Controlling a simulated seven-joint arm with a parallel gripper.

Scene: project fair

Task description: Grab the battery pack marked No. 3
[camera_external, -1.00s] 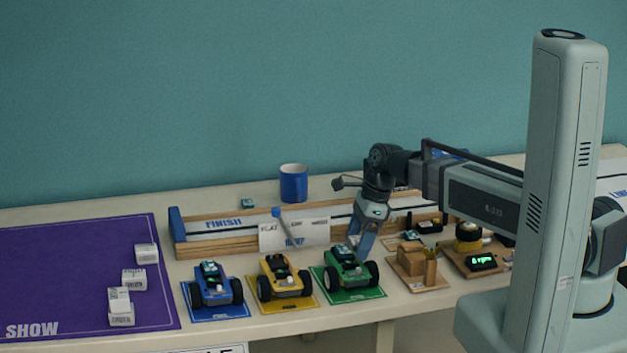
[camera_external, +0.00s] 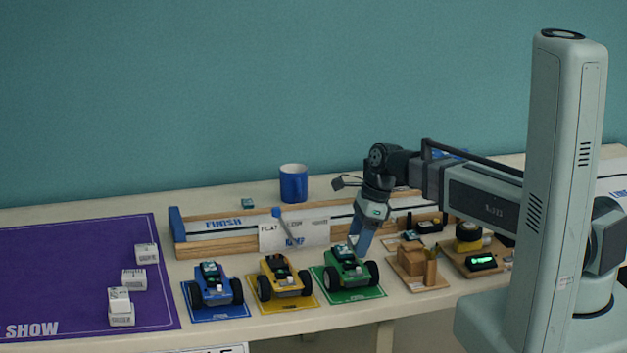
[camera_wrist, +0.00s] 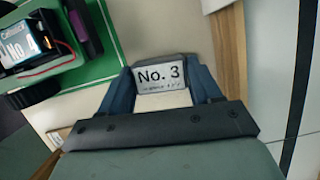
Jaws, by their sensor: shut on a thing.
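The battery pack marked No. 3 (camera_wrist: 162,76) shows its pale label toward the camera in the wrist view. My gripper (camera_wrist: 163,84) has one blue finger on each side of it and is shut on it. In the external view my gripper (camera_external: 358,246) points down just behind the green car (camera_external: 347,268), low near the table. The pack is hidden there by the car and the fingers.
The blue car (camera_external: 216,286) and yellow car (camera_external: 285,279) stand left of the green one. A wooden-edged track (camera_external: 190,243) and a white card (camera_external: 300,233) lie behind. Small boards with parts (camera_external: 420,285) are to the right. A purple mat (camera_external: 70,260) holds white blocks.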

